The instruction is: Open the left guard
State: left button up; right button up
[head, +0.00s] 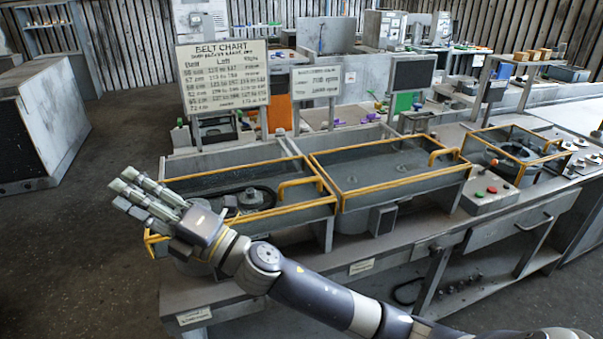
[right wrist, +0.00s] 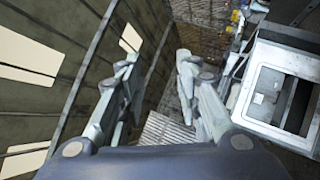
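The left guard (head: 262,213) is a yellow-edged cover over a bay on the long grey bench in the head view. It lies flat across its bay, and a dark belt and pulley (head: 250,197) show inside it. A yellow handle (head: 300,183) stands at its right end. My right gripper (head: 123,183) is in front of and above the guard's left end, fingers pointing up and left. My forearm hides part of the near left corner. In the right wrist view its fingers (right wrist: 160,88) are apart with nothing between them. My left gripper is not in view.
A second yellow-edged guard (head: 392,186) with its own handle (head: 443,156) sits flat to the right. A smaller yellow-framed bay (head: 515,150) and a button box (head: 488,197) stand further right. A belt chart board (head: 222,75) rises behind.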

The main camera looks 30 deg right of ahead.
jog(key=s+a+r+n+g+y, duration=0.2)
jog(key=a+n+g+y, duration=0.3)
jog(key=n+g, duration=0.45)
jog(key=n+g+h, duration=0.6)
jog(key=n+h, duration=0.7)
jog(key=h, duration=0.8)
send_near(302, 181)
jog(key=f, duration=0.2)
jog(key=w+f+p, duration=0.1)
jog(key=f, duration=0.2)
jog(key=f+p, duration=0.1)
jog(key=f, duration=0.1)
jog(key=shift+w+d+f, duration=0.35)
grip_shut()
